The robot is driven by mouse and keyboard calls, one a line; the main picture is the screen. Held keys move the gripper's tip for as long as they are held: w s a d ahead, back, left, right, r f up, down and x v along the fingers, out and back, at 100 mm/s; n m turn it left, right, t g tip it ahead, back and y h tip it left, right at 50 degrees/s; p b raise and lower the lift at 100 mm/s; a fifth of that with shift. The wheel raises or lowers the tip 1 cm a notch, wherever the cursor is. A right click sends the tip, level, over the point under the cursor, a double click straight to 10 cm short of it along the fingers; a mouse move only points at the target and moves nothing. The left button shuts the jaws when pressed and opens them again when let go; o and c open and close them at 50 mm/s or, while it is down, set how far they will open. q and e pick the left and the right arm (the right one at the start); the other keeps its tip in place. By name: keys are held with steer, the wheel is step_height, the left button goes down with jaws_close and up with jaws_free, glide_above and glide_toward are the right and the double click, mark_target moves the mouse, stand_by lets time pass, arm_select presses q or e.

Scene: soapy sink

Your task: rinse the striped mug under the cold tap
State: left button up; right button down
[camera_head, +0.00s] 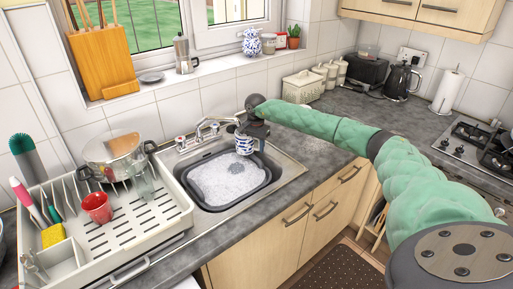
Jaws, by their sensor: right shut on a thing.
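The striped mug (244,145), blue and white, hangs above the black basin (268,180) in the sink, which holds white suds. My right gripper (256,131), at the end of the green-sleeved arm, is shut on the mug near its upper right side and hides part of it. The tap (212,123) is a chrome mixer behind the basin; its spout ends just above or beside the mug's top. I cannot tell whether water is running. My left gripper is not in view.
A white dish rack (150,233) with a red mug (97,207), a steel pot (114,158) and plates stands left of the sink. Containers (302,87), a kettle (402,81) and a hob (468,141) are on the right. The window sill holds small items.

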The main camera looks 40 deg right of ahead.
stand_by(0.4)
steer(key=shift+d+b, duration=0.45)
steer(key=shift+d, duration=0.05)
steer(key=shift+d, duration=0.1)
steer(key=shift+s, duration=0.1)
steer(key=s, duration=0.7)
steer(key=shift+s+a, duration=0.35)
steer(key=shift+s, duration=0.05)
stand_by(0.5)
stand_by(0.7)
steer(key=shift+s+r, duration=0.1)
stand_by(0.4)
steer(key=s+r+p, duration=0.1)
steer(key=s+r, duration=0.3)
steer(key=shift+s+a, duration=0.25)
steer(key=shift+s, duration=0.15)
